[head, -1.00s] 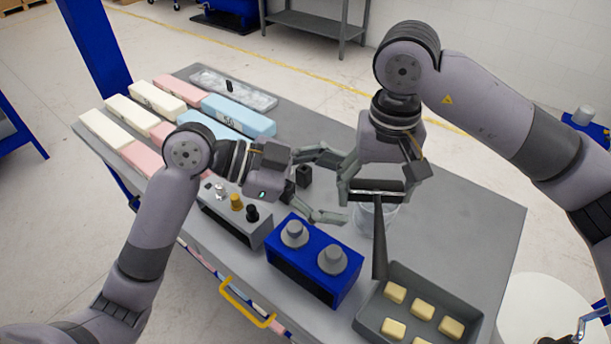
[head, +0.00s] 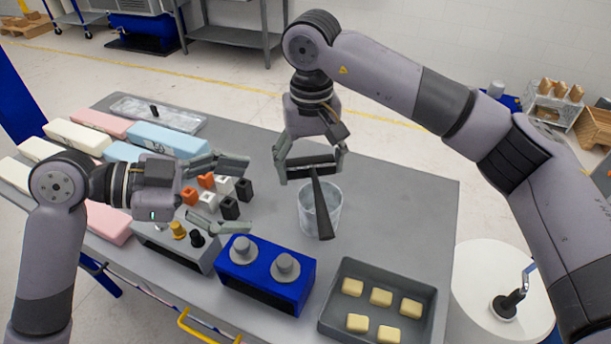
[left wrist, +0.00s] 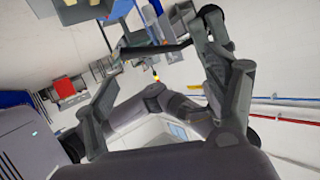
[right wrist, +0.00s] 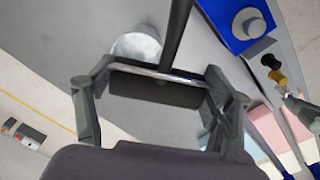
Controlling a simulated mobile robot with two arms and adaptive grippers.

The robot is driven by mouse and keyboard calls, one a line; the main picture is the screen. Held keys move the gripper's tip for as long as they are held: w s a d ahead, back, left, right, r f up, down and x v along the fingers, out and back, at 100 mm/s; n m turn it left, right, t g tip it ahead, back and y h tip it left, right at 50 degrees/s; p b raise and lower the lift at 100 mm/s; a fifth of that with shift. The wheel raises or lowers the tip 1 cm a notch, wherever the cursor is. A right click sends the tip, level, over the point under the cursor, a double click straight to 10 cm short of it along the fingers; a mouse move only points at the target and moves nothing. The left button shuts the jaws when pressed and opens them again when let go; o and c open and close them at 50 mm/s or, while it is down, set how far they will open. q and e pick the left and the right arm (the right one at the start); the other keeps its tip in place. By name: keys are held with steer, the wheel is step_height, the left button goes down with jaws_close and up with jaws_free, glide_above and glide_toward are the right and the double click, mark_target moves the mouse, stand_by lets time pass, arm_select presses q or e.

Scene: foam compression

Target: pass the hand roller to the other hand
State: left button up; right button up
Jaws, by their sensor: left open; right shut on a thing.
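The hand roller has a dark cylinder (head: 311,164) and a long dark handle (head: 321,207). My right gripper (head: 311,172) is shut on the cylinder, above the table, with the handle pointing down toward the front. In the right wrist view the cylinder (right wrist: 155,90) lies across between the fingers and the handle (right wrist: 176,35) runs away from it. My left gripper (head: 240,197) is open and empty, to the left of the roller with a gap between them. A dark bar shows between the left fingers in the left wrist view, probably the roller (left wrist: 155,50).
A clear cup (head: 320,208) stands beneath the roller handle. Several small cubes (head: 215,195) lie behind the left gripper. A blue box with two grey knobs (head: 265,275) and a grey tray of yellow blocks (head: 420,318) are in front. Foam bars (head: 165,138) lie at left.

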mark_target(307, 174)
arm_select(q)
steer(key=w, duration=0.6)
steer(key=shift+a+r, duration=0.1)
steer(key=shift+a, duration=0.1)
steer(key=x, duration=1.1)
steer(key=shift+d, duration=0.35)
